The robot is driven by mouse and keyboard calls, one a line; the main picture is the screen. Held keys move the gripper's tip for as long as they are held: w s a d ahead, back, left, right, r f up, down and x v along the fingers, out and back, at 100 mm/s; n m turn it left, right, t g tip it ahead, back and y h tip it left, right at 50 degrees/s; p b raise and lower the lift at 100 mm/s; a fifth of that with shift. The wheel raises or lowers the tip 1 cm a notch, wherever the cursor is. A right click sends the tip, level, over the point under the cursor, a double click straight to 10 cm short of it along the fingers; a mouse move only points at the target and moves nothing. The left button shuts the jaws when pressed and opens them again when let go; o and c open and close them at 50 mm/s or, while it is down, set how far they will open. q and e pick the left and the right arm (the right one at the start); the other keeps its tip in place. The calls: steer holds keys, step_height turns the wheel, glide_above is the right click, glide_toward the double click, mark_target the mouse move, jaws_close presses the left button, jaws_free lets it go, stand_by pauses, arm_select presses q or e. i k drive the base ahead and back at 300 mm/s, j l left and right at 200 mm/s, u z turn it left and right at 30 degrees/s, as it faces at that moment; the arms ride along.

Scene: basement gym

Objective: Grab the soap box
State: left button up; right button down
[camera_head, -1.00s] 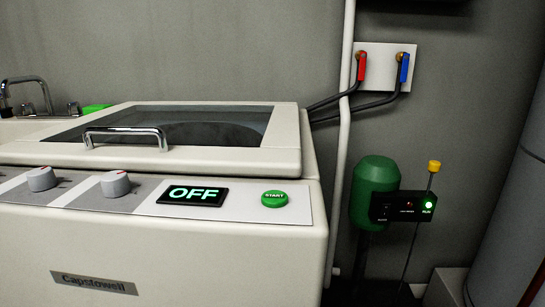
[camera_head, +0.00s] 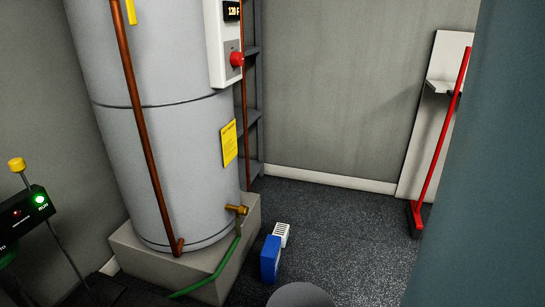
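A small upright blue box (camera_head: 270,259) stands on the dark speckled floor, just right of the water heater's concrete base. It may be the soap box, but I can read no label on it. A small white slotted piece (camera_head: 282,234) shows right behind it; I cannot tell whether the two are joined. Neither of my grippers is in view.
A tall grey water heater (camera_head: 170,130) stands on a concrete block (camera_head: 150,262), with a green hose (camera_head: 215,272) at its front. A red-handled tool (camera_head: 440,145) leans at the right. A blue-grey surface (camera_head: 485,200) fills the right edge. Floor (camera_head: 340,240) between is clear.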

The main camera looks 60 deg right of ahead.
mark_target(270, 254)
steer(key=z, duration=4.25)
steer(key=i+l, duration=0.2)
steer(key=i, duration=0.3)
steer(key=i+l+z, duration=0.1)
steer(key=i+l, duration=0.15)
steer(key=i, duration=0.2)
steer(key=i+j+u, duration=0.3)
steer(key=u, duration=0.2)
steer(key=i+j+u, duration=0.2)
steer(key=i+u, duration=0.15)
steer(key=u, duration=0.15)
steer(key=i+u, duration=0.35)
steer(key=u, duration=0.15)
steer(key=i+u, duration=0.35)
steer(key=u, duration=0.15)
steer(key=i+l+u, duration=0.3)
steer(key=u, duration=0.2)
steer(key=i+j+u, duration=0.1)
steer(key=i+u, duration=0.15)
steer(key=i, duration=0.5)
steer(key=i+u, duration=0.3)
steer(key=i, duration=0.45)
steer(key=i+l+u, duration=0.25)
steer(key=i, duration=0.45)
steer(key=u, duration=1.45)
steer(key=i+l+u, duration=0.1)
steer(key=u, duration=1.3)
steer(key=l+u, duration=0.1)
steer(key=u, duration=0.85)
